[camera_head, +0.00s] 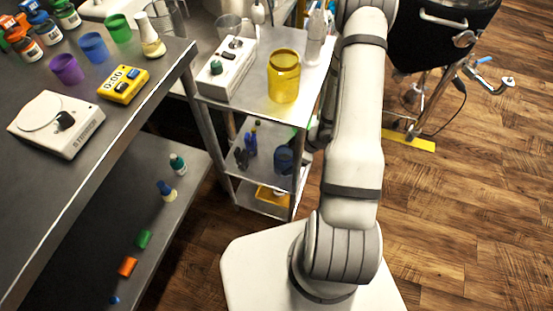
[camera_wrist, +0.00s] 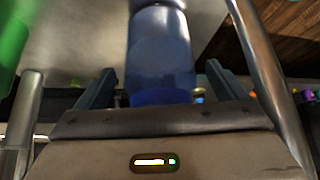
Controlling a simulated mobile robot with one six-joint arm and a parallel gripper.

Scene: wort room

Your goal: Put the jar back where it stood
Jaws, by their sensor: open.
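A translucent blue jar (camera_wrist: 160,50) stands on a grey metal shelf in the wrist view. My gripper (camera_wrist: 160,68) is open, with one finger on each side of the jar and a visible gap at each side. What appears to be the same blue jar (camera_head: 284,158) shows on the middle shelf of the metal cart (camera_head: 246,181) in the head view, partly covered by the top shelf. My gripper is hidden there behind the cart and my arm. A yellow translucent jar (camera_head: 284,77) stands on the cart's top.
A white device (camera_head: 227,70) and a clear bottle (camera_head: 316,38) share the cart's top. A cart post (camera_wrist: 262,75) and a green object (camera_wrist: 14,40) are close to my gripper. A dark workbench (camera_head: 48,195) stands left. The wooden floor at right is mostly clear.

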